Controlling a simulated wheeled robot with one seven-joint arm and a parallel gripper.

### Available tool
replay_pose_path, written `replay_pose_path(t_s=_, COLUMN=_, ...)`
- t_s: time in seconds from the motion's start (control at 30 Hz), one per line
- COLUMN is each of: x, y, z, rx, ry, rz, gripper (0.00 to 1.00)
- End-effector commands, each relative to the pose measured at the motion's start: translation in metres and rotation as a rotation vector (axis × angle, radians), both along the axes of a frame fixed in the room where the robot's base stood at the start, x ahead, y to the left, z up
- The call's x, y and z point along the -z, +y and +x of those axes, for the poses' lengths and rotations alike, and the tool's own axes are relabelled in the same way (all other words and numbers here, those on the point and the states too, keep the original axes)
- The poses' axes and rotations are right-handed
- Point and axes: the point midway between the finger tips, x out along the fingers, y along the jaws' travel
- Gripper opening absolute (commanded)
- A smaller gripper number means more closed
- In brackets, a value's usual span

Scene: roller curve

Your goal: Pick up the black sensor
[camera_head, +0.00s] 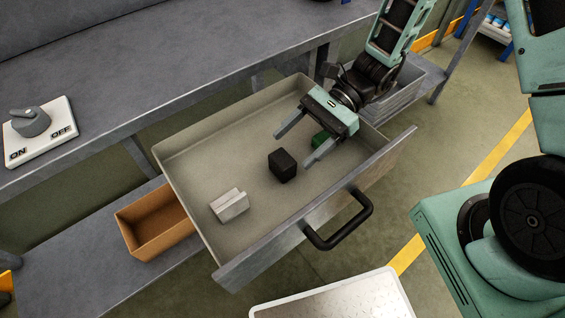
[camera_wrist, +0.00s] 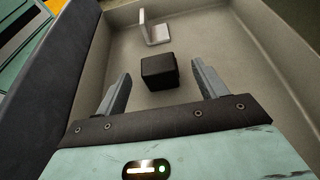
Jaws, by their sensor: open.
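The black sensor (camera_head: 282,165) is a small dark block on the floor of the open drawer (camera_head: 188,153). In the wrist view the black sensor (camera_wrist: 159,71) lies ahead of the fingertips, roughly centred between the two fingers. My gripper (camera_head: 293,146) is open over the drawer, just above and to the right of the sensor, and holds nothing. In the wrist view my gripper (camera_wrist: 160,77) shows both fingers spread apart. The sensor does not appear to touch either finger.
A light grey bracket (camera_head: 229,205) lies in the drawer left of the sensor. The drawer's front wall carries a black handle (camera_head: 339,222). A brown box (camera_head: 155,222) stands on the lower shelf.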

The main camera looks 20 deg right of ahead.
Motion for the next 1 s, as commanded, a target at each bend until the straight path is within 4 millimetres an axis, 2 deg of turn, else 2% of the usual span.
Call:
replay_pose_path(t_s=0.27, x=0.015, y=0.032, z=-0.017, rx=-0.005, ry=0.003, rz=0.001, gripper=0.71)
replay_pose_path(t_s=0.57, x=0.017, y=0.036, z=-0.018, rx=-0.002, ry=0.001, rz=0.001, gripper=0.71)
replay_pose_path(t_s=0.73, x=0.017, y=0.036, z=-0.018, rx=-0.002, ry=0.001, rz=0.001, gripper=0.24)
replay_pose_path(t_s=1.0, x=0.016, y=0.036, z=-0.018, rx=-0.002, ry=0.0, rz=0.001, gripper=0.22)
